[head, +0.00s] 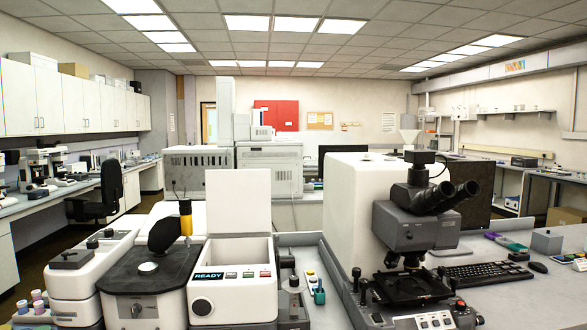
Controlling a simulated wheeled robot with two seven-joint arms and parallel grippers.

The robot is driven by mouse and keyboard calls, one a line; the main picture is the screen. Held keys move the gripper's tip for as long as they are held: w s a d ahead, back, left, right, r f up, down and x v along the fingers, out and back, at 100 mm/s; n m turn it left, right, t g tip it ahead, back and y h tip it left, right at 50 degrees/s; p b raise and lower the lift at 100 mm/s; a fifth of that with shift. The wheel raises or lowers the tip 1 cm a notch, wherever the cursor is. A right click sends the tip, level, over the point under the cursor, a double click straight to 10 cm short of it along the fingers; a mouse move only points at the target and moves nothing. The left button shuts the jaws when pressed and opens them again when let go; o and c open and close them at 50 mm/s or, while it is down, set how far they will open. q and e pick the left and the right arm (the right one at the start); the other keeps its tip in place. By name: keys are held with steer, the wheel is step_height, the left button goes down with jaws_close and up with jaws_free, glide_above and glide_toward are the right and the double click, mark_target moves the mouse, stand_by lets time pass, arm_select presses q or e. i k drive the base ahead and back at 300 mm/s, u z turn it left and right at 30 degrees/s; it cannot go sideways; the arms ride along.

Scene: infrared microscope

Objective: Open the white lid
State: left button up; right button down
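The white lid (238,201) is a flat square panel in the head view. It stands upright at the back edge of a white instrument box (233,306). The box's opening (235,250) shows in front of the lid, with pale inner walls; its floor is hard to make out. The lid looks raised, not lying over the opening. Neither of my grippers shows in this view.
Left of the box stands a grey-topped unit (150,271) with a black and yellow part (186,217). Right is a large white microscope (345,210) with black eyepieces (447,197). A keyboard (488,272) and mouse (538,267) lie farther right.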

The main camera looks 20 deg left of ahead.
mark_target(237, 201)
steer(key=i, duration=1.25)
steer(key=u, duration=1.85)
